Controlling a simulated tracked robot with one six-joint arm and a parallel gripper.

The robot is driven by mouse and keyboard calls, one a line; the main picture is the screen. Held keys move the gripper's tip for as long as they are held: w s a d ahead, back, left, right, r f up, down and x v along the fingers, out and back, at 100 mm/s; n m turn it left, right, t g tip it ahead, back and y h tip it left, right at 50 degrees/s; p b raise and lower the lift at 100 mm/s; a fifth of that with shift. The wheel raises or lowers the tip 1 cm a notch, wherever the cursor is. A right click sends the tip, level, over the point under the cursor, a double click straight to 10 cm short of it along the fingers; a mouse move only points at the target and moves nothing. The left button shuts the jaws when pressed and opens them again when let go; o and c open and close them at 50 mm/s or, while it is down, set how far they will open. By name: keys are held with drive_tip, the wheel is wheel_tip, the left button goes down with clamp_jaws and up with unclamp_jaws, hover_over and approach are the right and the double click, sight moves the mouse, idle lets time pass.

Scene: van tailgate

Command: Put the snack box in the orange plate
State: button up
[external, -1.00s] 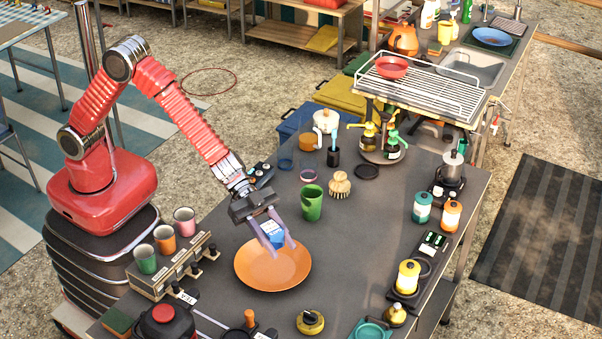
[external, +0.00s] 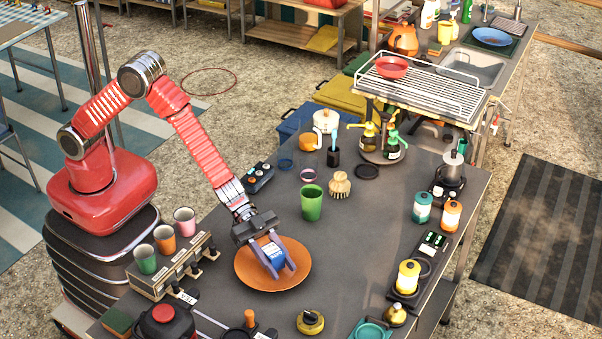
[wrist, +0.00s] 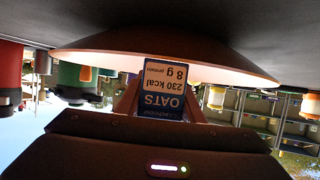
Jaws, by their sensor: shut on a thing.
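The orange plate (external: 255,280) lies on the dark tabletop in the external view. My gripper (external: 277,262) is over the plate, its fingers shut on the blue and white snack box (external: 273,252). The box is over the plate's inner area; I cannot tell whether it touches the plate. In the wrist view the snack box (wrist: 163,88) sits between the fingers, its label upside down and reading OATS, with the plate (wrist: 100,58) just beyond it.
A green cup (external: 312,203) and a brush (external: 339,184) stand behind the plate. A row of cups (external: 165,240) is to the left. A black-and-yellow knob-like item (external: 310,321) lies in front.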

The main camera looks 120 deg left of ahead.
drive_tip(key=shift+f, duration=0.6)
drive_tip(key=shift+f, duration=0.15)
drive_tip(key=o, duration=0.8)
drive_tip(key=v, duration=1.2)
